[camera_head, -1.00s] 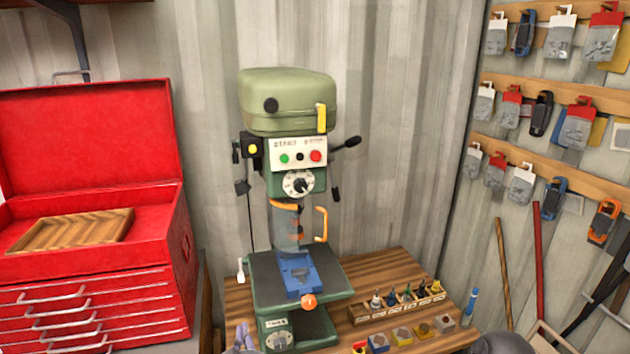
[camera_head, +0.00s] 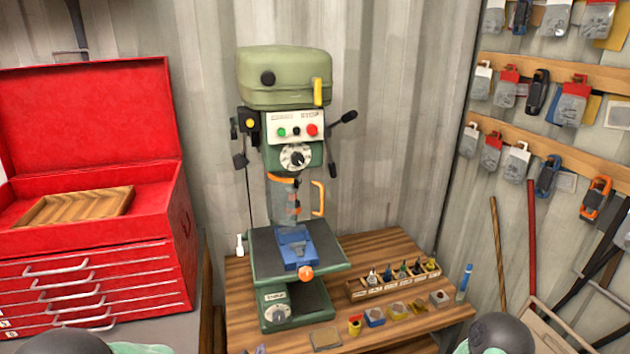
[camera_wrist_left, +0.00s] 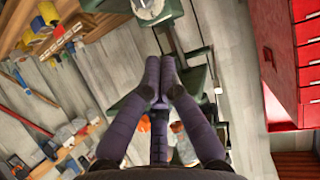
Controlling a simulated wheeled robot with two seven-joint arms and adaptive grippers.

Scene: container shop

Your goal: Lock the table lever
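The green drill press (camera_head: 285,75) stands on a wooden bench. Its dark table (camera_head: 265,240) carries a blue vise (camera_head: 295,247) with an orange knob. A small white-tipped lever (camera_head: 240,246), which looks like the table lever, stands upright at the table's left edge. My left gripper (camera_head: 261,350) shows only as a sliver at the bottom edge, below and apart from the lever. In the left wrist view, its purple fingers (camera_wrist_left: 160,62) are brought together at the tips, with nothing seen between them. The press shows beyond them. My right gripper is out of view.
A red tool chest (camera_head: 95,260) with a wooden tray stands close on the left. A bit rack (camera_head: 395,283) and several small blocks lie on the bench at right. A blue marker (camera_head: 465,283) stands near the bench's right edge. Tools hang on the right wall.

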